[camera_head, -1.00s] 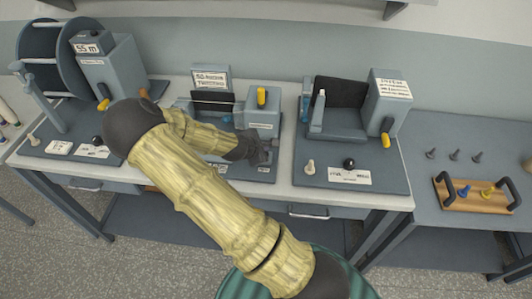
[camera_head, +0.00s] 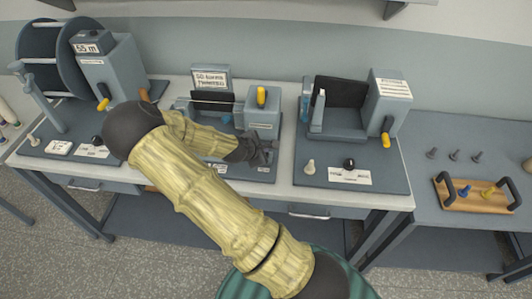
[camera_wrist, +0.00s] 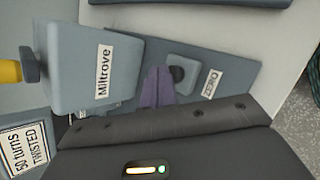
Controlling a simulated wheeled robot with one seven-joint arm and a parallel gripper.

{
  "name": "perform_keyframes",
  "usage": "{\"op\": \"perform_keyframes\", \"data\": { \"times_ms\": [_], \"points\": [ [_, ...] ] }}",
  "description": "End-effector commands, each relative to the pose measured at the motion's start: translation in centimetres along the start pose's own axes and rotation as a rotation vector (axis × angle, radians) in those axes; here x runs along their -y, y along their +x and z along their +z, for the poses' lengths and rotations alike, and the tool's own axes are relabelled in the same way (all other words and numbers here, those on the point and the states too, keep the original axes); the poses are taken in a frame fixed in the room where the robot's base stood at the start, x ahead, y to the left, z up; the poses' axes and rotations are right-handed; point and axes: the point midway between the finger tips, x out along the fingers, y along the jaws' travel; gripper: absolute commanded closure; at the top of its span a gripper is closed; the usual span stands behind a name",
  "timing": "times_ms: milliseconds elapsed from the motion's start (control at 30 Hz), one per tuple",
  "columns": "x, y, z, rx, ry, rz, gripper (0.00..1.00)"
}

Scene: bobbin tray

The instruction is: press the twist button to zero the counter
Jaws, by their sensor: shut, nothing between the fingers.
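The twist machine (camera_head: 262,118) is the middle station on the bench, with a yellow-handled part on it and a "50 turns TWISTED" sign behind. In the wrist view its button (camera_wrist: 178,73) is a dark round knob on a small grey block, beside a label reading ZERO (camera_wrist: 211,83). My gripper (camera_wrist: 156,72) is shut and empty, its fingertips just left of the button in that view. Whether they touch it I cannot tell. In the head view my gripper (camera_head: 264,157) is over the front of this station and hides the button.
A station with a large reel (camera_head: 38,52) and a 55 m sign stands at left. Another station (camera_head: 352,110) with a yellow handle stands at right. A wooden tray (camera_head: 470,203) with dark handles lies on the right-hand table. Both neighbouring stations have dark knobs on their front edges.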

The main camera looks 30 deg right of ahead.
Motion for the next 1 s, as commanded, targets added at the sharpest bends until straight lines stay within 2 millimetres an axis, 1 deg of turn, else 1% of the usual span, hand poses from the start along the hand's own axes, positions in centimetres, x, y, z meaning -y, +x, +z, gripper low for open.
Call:
{"op": "perform_keyframes", "data": {
  "times_ms": [1000],
  "points": [
    [0.47,0.64,-0.48,0.0,0.0,0.0,1.0]
  ]
}}
